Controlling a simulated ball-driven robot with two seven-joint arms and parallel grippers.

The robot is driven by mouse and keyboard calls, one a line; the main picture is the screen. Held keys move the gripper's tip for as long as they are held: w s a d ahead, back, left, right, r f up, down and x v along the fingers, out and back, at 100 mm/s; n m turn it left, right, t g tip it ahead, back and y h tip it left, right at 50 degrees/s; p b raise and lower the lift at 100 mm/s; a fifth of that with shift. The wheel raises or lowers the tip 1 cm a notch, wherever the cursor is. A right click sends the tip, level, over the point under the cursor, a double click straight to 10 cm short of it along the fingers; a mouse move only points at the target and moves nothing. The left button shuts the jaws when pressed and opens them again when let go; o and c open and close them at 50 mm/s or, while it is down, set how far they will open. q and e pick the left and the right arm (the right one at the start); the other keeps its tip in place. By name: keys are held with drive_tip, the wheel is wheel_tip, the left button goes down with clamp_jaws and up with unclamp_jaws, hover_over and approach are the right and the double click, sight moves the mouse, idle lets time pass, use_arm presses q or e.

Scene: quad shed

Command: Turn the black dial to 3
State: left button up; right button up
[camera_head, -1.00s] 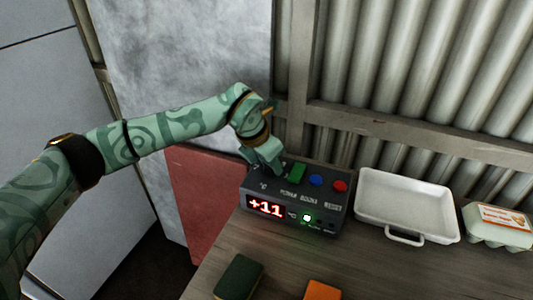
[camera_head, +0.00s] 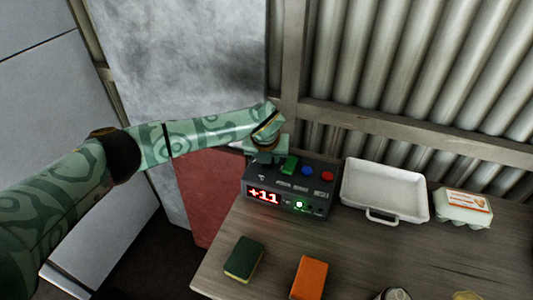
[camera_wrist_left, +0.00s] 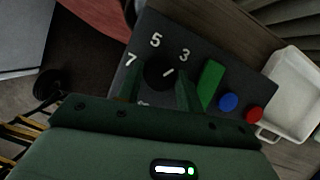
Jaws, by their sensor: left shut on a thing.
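The black dial (camera_wrist_left: 157,75) sits on top of the dark grey control box (camera_head: 259,178), with the white numbers 7, 5 and 3 printed around it. In the left wrist view its white pointer slants up and right, roughly toward the 3; I cannot tell if it lines up exactly. My left gripper (camera_wrist_left: 160,86) is shut on the dial, one finger at each side. In the head view my left gripper (camera_head: 262,155) covers the dial. The red display (camera_head: 264,196) reads +11. My right gripper is out of view.
A green block (camera_head: 290,165), a blue button (camera_head: 307,171) and a red button (camera_head: 327,176) stand beside the dial. A white tray (camera_head: 423,203) and an egg carton (camera_head: 463,206) are to the right.

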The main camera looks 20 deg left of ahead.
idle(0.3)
use_arm(q)
drive_tip(key=o, duration=1)
drive_tip(key=p+v, duration=0.4)
drive_tip(key=v, duration=1.2)
drive_tip(key=shift+r+p, duration=0.1)
drive_tip(key=shift+p, duration=0.2)
